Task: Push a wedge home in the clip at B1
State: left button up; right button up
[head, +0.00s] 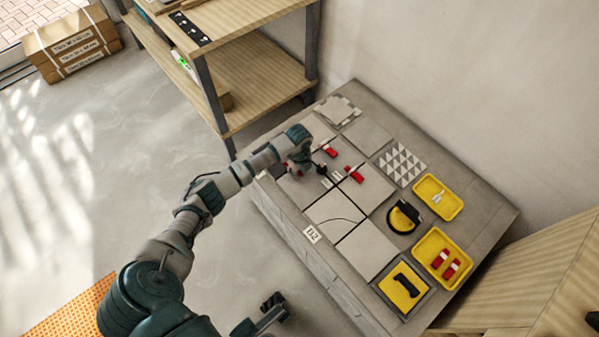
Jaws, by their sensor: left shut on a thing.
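My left gripper (304,166) is low over the far left part of the tiled slab, shut on what looks like a red wedge, mostly hidden by the fingers. One red wedge (329,150) lies just beyond it, and another red wedge (354,174) sits at a tile joint to its right. White clips (337,177) stand in the joints beside the gripper. A label reading B2 (312,234) is on the near edge; no B1 label can be read. My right gripper (265,314) shows in part at the bottom, away from the slab; its opening is unclear.
On the right of the slab (485,215) are a yellow tray with white clips (454,205), a yellow tray with red wedges (429,244), a round black-and-yellow tool (403,217) and a black-handled tool on yellow (405,286). A wooden shelf (255,80) stands behind the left arm.

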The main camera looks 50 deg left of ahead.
dwell(0.3)
pick_arm(q)
jog(key=o, duration=0.9)
jog(key=shift+c, duration=0.2)
jog(key=shift+r, duration=0.2)
notch_tip(320, 180, up, 12)
jog(key=shift+f, duration=0.25)
